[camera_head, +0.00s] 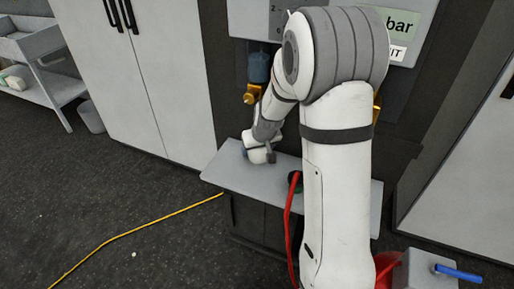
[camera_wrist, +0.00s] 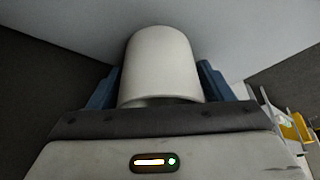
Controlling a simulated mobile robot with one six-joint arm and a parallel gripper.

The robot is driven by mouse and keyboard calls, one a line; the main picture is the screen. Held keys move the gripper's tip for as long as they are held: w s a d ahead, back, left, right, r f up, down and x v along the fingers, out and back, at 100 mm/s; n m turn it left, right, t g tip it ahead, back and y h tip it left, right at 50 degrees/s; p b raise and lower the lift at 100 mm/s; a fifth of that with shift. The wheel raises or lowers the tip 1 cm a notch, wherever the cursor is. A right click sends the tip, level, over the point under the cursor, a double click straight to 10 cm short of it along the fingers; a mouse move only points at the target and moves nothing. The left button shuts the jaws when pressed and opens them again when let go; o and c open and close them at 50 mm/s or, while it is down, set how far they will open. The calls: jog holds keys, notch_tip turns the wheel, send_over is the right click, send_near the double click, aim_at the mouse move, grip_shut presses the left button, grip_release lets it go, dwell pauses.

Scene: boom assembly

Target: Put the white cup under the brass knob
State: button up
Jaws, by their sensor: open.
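The white cup (camera_wrist: 160,62) stands upright between the two blue fingers of my gripper (camera_wrist: 158,72) in the wrist view. The fingers are open, one on each side of the cup, with a narrow gap showing near the right one. The brass knob (camera_head: 253,92) sits below a blue cylinder on the wall unit, above and slightly left of my gripper. My arm passes beside it and hides part of the unit.
The grey shelf (camera_head: 222,176) has a dark round item (camera_head: 295,182) with a red hose (camera_head: 288,225) to the right. More brass (camera_head: 377,105) shows behind my arm. A blue-handled grey box (camera_head: 428,270) stands at the lower right. A yellow cable (camera_head: 150,222) crosses the floor.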

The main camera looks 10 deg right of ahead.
aim_at(261, 160)
jog(key=v, duration=0.6)
jog(key=shift+r, duration=0.25)
jog(key=shift+s+r, duration=0.5)
jog(key=shift+r, duration=0.1)
jog(key=s+r+g, duration=0.1)
jog(key=s+r, duration=0.2)
jog(key=s, duration=0.9)
jog(key=s+r+m+g, duration=0.1)
jog(key=s+r, duration=0.2)
jog(key=s, duration=0.9)
jog(key=shift+s+a+r+h, duration=0.3)
jog(key=shift+s+a+r, duration=0.05)
jog(key=shift+s+r, duration=0.05)
jog(key=shift+r, duration=0.1)
jog(key=p+v, duration=0.4)
jog(key=shift+w+r, duration=0.3)
jog(key=shift+w, duration=0.05)
